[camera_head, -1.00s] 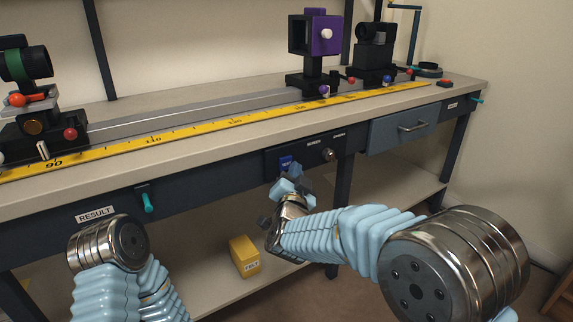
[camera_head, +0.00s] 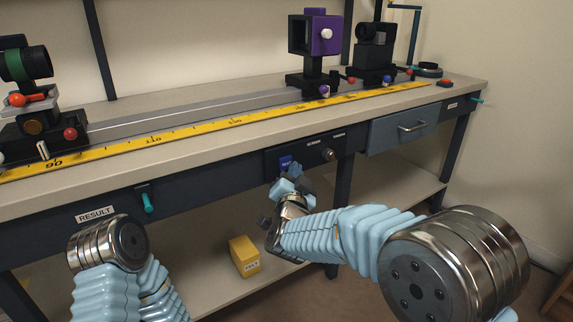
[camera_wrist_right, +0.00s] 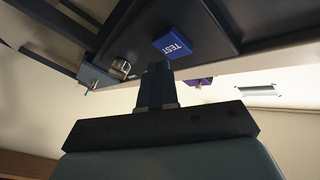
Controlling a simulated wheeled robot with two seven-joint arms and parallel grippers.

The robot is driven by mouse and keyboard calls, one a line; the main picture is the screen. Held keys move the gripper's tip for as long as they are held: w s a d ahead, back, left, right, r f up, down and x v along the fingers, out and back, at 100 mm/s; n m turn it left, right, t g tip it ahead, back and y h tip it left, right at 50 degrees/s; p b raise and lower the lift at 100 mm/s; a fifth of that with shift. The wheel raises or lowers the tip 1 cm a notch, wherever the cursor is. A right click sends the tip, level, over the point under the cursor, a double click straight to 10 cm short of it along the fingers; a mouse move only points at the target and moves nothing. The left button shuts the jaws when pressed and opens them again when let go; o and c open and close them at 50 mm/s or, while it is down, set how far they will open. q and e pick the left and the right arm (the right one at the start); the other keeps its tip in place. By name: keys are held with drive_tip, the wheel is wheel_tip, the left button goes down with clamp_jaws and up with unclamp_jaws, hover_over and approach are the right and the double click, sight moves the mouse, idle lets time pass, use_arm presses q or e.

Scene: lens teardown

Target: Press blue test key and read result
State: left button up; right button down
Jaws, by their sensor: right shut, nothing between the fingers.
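The blue test key (camera_head: 285,161) is on the dark front panel of the bench in the head view. It shows larger, with the word TEST, in the right wrist view (camera_wrist_right: 173,41). My right gripper (camera_head: 292,178) is shut and empty, just below and in front of the key. In the wrist view its fingertips (camera_wrist_right: 157,66) point at the key's lower edge; I cannot tell whether they touch it. The RESULT label (camera_head: 95,214) is on the bench front at left, beside a teal lever (camera_head: 148,202). My left arm shows at lower left, but its gripper is not visible.
A knob (camera_head: 328,155) sits right of the key on the panel. A drawer (camera_head: 405,128) is further right. A yellow box (camera_head: 244,256) stands on the lower shelf. Optical mounts, including a purple one (camera_head: 326,36), stand on the rail above the yellow ruler (camera_head: 215,130).

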drive_tip(key=shift+w, duration=0.1)
drive_tip(key=shift+w+a, duration=0.25)
drive_tip(key=shift+w+a, duration=0.25)
drive_tip(key=shift+w, duration=0.1)
idle(0.7)
drive_tip(key=shift+s, duration=0.1)
drive_tip(key=shift+s+d+b, duration=0.5)
drive_tip(key=shift+s+b, duration=0.1)
drive_tip(key=shift+s, duration=0.1)
drive_tip(key=s+d+b, duration=0.1)
drive_tip(key=s, duration=0.1)
drive_tip(key=s+d+b, duration=0.1)
drive_tip(key=d, duration=0.1)
drive_tip(key=shift+s, duration=0.4)
